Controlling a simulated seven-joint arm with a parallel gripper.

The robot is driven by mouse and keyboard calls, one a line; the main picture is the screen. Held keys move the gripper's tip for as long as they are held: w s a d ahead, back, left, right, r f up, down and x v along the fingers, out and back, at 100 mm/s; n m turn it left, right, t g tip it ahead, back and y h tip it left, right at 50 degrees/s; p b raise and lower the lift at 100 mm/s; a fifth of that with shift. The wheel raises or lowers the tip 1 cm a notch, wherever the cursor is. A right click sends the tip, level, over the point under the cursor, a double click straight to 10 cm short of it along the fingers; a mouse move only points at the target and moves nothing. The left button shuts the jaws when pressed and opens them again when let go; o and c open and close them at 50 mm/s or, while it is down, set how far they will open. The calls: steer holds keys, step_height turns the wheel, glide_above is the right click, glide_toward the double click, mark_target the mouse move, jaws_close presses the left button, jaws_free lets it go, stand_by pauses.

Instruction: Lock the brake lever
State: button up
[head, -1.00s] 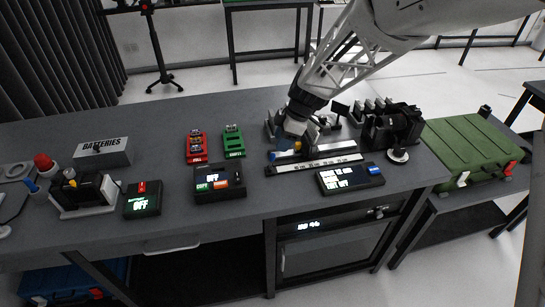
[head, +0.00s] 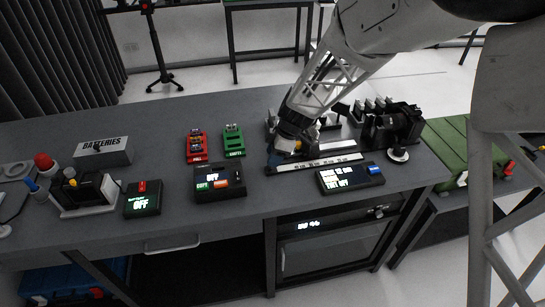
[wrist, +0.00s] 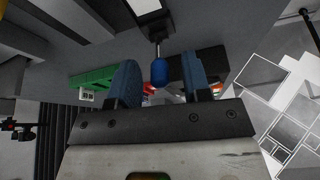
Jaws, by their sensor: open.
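A lever with a blue rounded knob (wrist: 160,71) on a thin dark stem shows in the wrist view. It appears to be the brake lever. My gripper (wrist: 158,84) is open, with one blue finger to each side of the knob and visible gaps on both sides. In the head view my gripper (head: 284,152) is low over the bench, at the left end of the turntable rig's scale rail (head: 318,162). There the gripper and wrist hide most of the lever, and I cannot tell its position.
A black display box (head: 350,178) stands in front of the rail, and another (head: 219,185) stands to its left. Red (head: 196,147) and green (head: 233,141) trays lie behind. A black machine (head: 392,128) is to the right. The bench between the batteries box (head: 103,151) and red tray is clear.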

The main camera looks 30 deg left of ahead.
steer(key=shift+s+a+f, duration=0.15)
steer(key=shift+a+f, duration=0.05)
steer(key=shift+f, duration=0.3)
steer(key=shift+c, duration=0.2)
jaws_close()
steer(key=shift+d, duration=0.1)
steer(key=shift+w+d+f+g+y, duration=0.1)
steer(key=shift+w+d+g+y, duration=0.1)
steer(key=shift+g+y, duration=0.35)
steer(key=shift+w+d+f+g+y, duration=0.1)
steer(key=shift+w+d+g+y, duration=0.1)
steer(key=shift+g+y, duration=0.3)
steer(key=shift+o, duration=0.2)
jaws_free()
